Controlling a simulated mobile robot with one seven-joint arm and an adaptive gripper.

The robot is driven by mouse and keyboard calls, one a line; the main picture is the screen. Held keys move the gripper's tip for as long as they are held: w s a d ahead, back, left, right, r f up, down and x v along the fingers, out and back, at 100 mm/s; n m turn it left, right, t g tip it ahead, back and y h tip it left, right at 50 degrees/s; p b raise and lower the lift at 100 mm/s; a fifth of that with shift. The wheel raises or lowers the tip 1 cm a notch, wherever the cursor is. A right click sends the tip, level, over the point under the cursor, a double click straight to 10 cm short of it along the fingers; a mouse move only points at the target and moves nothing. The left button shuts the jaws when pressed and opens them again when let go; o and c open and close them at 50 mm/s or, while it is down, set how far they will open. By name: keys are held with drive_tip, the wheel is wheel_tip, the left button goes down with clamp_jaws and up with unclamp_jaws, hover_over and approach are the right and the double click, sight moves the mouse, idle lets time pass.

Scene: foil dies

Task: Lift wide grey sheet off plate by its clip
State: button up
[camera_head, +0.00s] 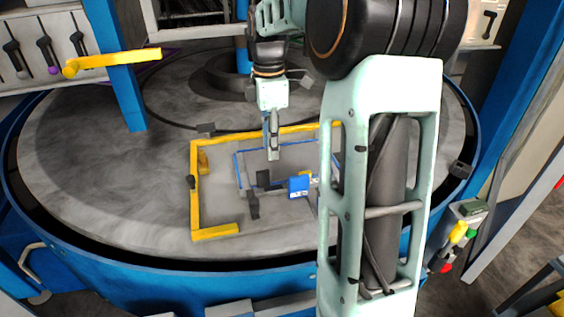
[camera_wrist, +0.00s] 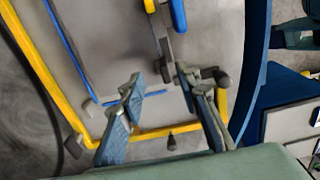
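My gripper (camera_head: 272,153) points down over the framed area on the round table. In the wrist view its two fingers (camera_wrist: 160,76) stand apart with a gap between them, and nothing shows gripped. A grey surface edged by a thin blue line (camera_head: 237,163) lies inside the yellow frame; I cannot tell clearly where the wide grey sheet ends and the plate begins. A dark upright piece (camera_head: 263,179), perhaps the clip, stands just below the fingertips in the head view. The fingers look apart from it.
The yellow frame (camera_head: 194,205) surrounds the work area, with its right side hidden behind my arm. A small blue block (camera_head: 298,186) stands inside it. A blue post (camera_head: 127,92) with a yellow bar (camera_head: 115,60) rises at the left. The left tabletop (camera_head: 90,160) is clear.

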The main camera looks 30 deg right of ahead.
hover_over(270, 185)
drive_tip(key=f, duration=0.3)
drive_tip(key=d+f, duration=0.1)
drive_tip(key=shift+w+f, duration=0.25)
drive_tip(key=shift+w, duration=0.15)
drive_tip(key=f, duration=0.5)
drive_tip(key=shift+a+f, duration=0.1)
drive_tip(key=shift+a, duration=0.25)
clamp_jaws()
